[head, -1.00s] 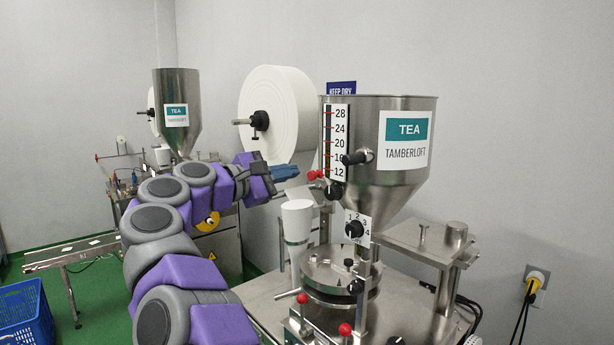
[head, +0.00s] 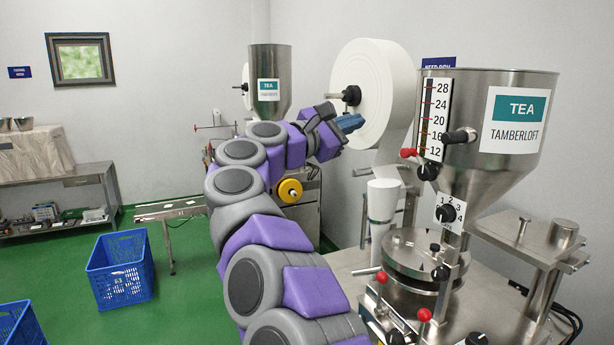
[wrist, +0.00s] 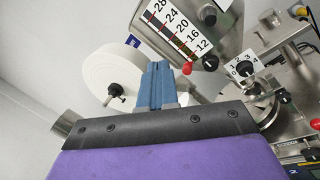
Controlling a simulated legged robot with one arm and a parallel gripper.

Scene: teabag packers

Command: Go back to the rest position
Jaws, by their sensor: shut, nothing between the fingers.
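My gripper (head: 349,123) is at the end of my raised purple and grey arm, left of the nearer tea hopper and in front of the white paper roll in the head view. Its blue fingers are shut with nothing between them, and they also show in the wrist view (wrist: 157,84). The nearer steel hopper (head: 500,170) has a "TEA TAMBERLOFT" label and a red-black level scale. In the wrist view the hopper (wrist: 225,62) lies beyond the fingers, to the right. I cannot see the gripper touching anything.
The white paper roll (head: 372,90) is close behind my gripper. A second hopper (head: 270,75) stands farther back. A small conveyor (head: 170,210), blue crates (head: 120,270) and a steel table (head: 60,180) are at left. Green floor (head: 180,310) is open between the crates and my arm.

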